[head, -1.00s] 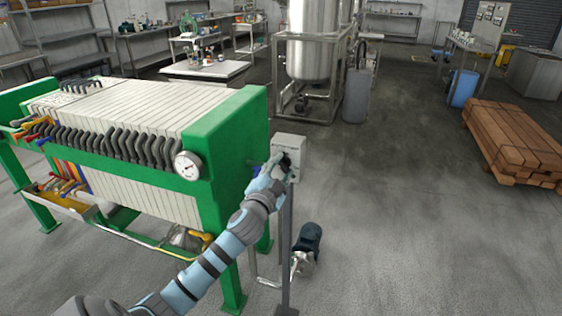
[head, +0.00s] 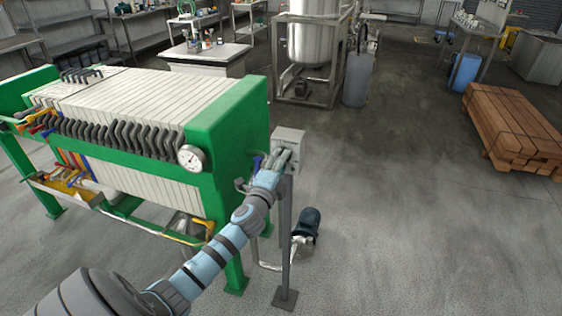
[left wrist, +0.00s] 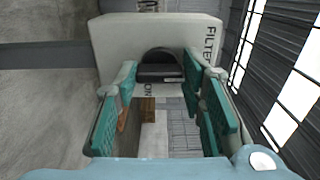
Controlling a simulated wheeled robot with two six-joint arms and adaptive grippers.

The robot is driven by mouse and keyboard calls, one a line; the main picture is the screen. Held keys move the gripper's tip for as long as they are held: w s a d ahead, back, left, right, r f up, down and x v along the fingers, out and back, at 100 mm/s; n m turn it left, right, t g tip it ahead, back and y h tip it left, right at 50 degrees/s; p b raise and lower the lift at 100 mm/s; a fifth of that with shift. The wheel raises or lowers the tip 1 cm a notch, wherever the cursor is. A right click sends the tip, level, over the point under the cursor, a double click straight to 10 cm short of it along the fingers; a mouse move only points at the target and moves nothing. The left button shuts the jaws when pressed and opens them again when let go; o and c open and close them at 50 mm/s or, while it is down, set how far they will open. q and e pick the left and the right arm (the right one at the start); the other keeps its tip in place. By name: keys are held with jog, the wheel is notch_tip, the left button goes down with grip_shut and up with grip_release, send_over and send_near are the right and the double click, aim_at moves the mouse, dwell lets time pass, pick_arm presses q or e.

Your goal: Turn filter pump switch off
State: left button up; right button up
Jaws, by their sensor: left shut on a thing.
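The filter pump switch is a grey box (head: 289,141) on a post, right of the green filter press (head: 225,125). In the left wrist view the box (left wrist: 115,42) carries a dark rounded knob (left wrist: 160,58) and printed letters including "FILTER" and "ON". My left gripper (head: 284,158) is at the front of the box. In the left wrist view its green-padded fingers (left wrist: 160,70) are on both sides of the knob, shut on it. The fingers hide the knob in the head view. My right gripper is in neither view.
A support post (head: 284,225) runs from the box down to a floor plate. A small dark pump (head: 307,222) stands beside it. A pressure gauge (head: 191,157) is on the press. A timber stack (head: 512,130) lies far right; the floor between is clear.

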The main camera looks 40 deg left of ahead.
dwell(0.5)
pick_arm(q)
jog(key=o, duration=1.1)
jog(key=shift+o, duration=0.2)
jog(key=v, duration=1.2)
